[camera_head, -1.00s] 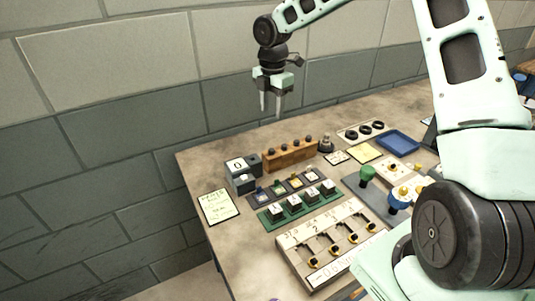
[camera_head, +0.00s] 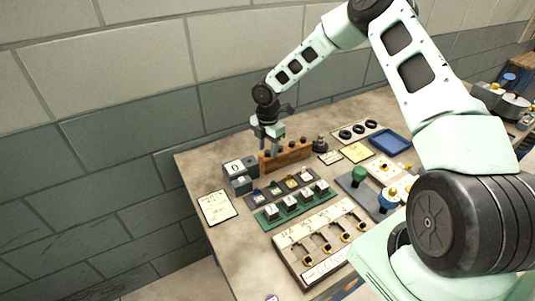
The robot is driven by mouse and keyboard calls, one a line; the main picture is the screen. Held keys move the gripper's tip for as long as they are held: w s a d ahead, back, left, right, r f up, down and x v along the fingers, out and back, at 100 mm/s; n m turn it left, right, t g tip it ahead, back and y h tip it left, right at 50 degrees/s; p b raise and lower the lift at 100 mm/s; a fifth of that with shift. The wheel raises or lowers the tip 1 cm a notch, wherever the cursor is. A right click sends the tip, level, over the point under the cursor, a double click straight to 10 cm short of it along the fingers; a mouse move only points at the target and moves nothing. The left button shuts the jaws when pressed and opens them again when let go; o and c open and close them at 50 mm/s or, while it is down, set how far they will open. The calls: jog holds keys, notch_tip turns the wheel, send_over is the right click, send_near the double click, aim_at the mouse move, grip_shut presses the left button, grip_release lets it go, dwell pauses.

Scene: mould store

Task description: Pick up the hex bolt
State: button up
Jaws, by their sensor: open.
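My gripper (camera_head: 269,144) is open and points down over the left end of a brown wooden block (camera_head: 290,158), near the back of the table. Several small dark round-topped pieces stand along the top of the block. They are too small to tell whether one is the hex bolt. The gripper hides part of the block's left end, and no object shows clearly between the fingers. I cannot tell whether the fingertips touch the block.
A grey box (camera_head: 238,186) marked 0 stands left of the block. In front are a dark tray of small parts (camera_head: 255,202), a green rack (camera_head: 273,223) and a white board with latches (camera_head: 292,239). A dark stepped piece (camera_head: 320,146) and blue tray (camera_head: 390,141) stand right.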

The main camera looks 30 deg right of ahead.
jog(key=shift+f, duration=0.35)
grip_shut()
notch_tip(320, 180, up, 11)
jog(key=b, duration=0.3)
notch_tip(320, 180, up, 7)
jog(key=p, duration=0.7)
send_over(267, 151)
jog(key=shift+s+f, duration=0.1)
jog(key=shift+f, duration=0.1)
